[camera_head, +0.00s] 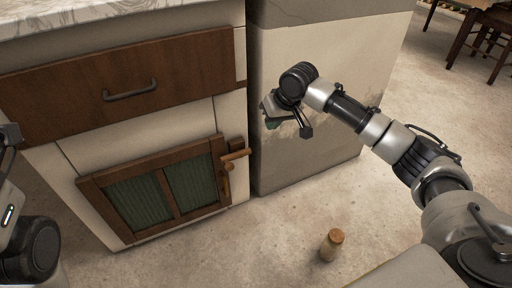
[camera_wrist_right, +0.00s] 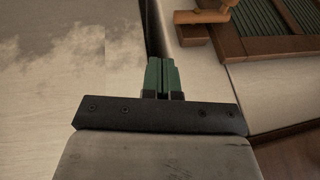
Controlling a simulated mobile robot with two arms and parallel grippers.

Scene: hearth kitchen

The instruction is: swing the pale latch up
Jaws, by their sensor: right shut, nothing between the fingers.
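The pale latch (camera_head: 236,156) is a light wooden bar at the right edge of a low cabinet door (camera_head: 168,188) with a brown frame and green panels.
A brown drawer (camera_head: 60,98) with a dark handle (camera_head: 130,91) is above the door. A pale block (camera_head: 330,60) stands right of the cabinet, across a narrow gap. A small cork-topped jar (camera_head: 332,245) stands on the floor. Chairs are far off at top right.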

